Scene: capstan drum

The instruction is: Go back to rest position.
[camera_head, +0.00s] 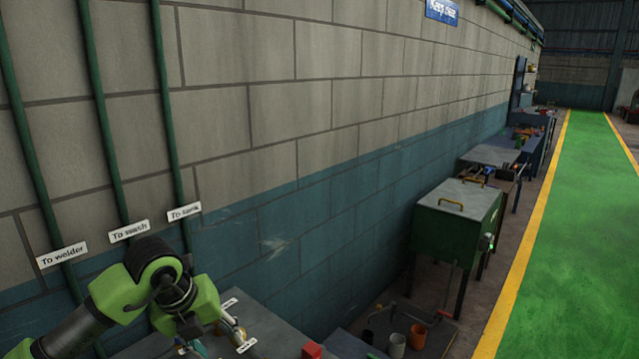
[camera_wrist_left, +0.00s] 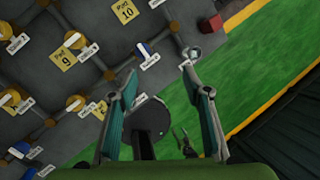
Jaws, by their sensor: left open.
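My left arm comes in at the lower left of the head view, bent beside the block wall. My left gripper (camera_wrist_left: 160,75) shows in the left wrist view with its two fingers spread apart and nothing between the tips. It hangs above a grey panel (camera_wrist_left: 105,25) that carries pipes, yellow knobs and small white labels. A dark round disc (camera_wrist_left: 150,115) shows between the finger bases; I cannot tell what it belongs to. My right gripper is in neither view.
A red block (camera_head: 312,351) sits at the grey bench's (camera_head: 275,335) edge; it also shows in the wrist view (camera_wrist_left: 212,25). A green cabinet (camera_head: 452,235), a white cup (camera_head: 397,346) and an orange cup (camera_head: 418,335) stand to the right. The green walkway (camera_head: 570,240) is clear.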

